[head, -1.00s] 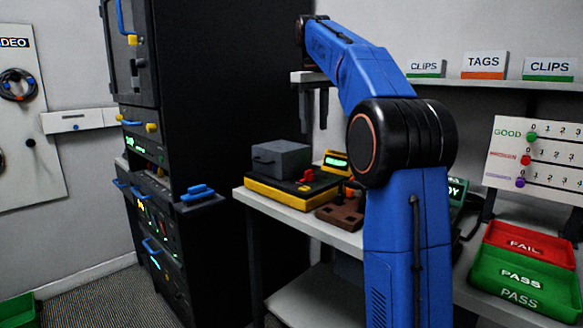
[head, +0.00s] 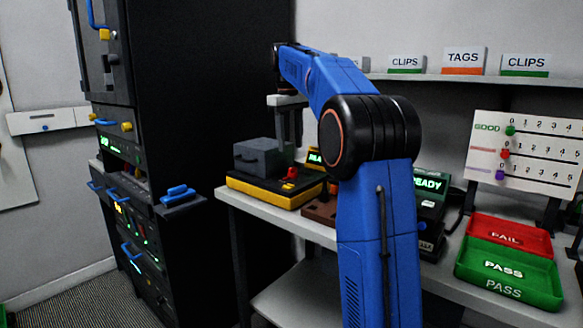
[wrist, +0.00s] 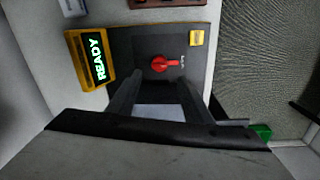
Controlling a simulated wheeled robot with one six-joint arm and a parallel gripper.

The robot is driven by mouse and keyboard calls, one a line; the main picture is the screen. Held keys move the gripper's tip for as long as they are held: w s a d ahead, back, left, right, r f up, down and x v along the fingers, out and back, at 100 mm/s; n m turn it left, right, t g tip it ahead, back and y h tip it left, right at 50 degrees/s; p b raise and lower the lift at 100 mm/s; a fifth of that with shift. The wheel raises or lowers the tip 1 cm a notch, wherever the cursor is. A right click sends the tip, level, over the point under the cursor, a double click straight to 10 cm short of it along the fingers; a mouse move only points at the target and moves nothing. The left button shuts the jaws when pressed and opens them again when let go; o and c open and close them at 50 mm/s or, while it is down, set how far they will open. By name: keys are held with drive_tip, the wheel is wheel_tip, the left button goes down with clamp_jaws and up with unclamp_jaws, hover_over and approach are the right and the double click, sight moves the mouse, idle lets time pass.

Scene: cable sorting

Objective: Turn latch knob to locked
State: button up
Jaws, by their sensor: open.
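A red knob (head: 291,173) sits on top of a black and yellow device on the bench. In the wrist view the red knob (wrist: 164,64) lies just beyond my fingertips, with its narrow handle pointing roughly sideways. Small markings beside it are too small to read. My gripper (head: 290,138) hangs fingers down above the device, near the grey box part on it. In the wrist view my gripper (wrist: 160,88) is open, its two fingers apart with nothing between them. I see no contact with the knob.
A yellow display (wrist: 90,60) reading READY stands beside the knob, and a small yellow block (wrist: 197,38) is on its other side. A brown block (head: 319,211) sits to the right. A tall black rack (head: 205,100) stands left. Red and green trays (head: 508,284) lie far right.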

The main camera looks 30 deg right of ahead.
sight(292, 168)
drive_tip(key=f, duration=0.9)
drive_tip(key=shift+d, duration=0.3)
drive_tip(key=c, duration=1)
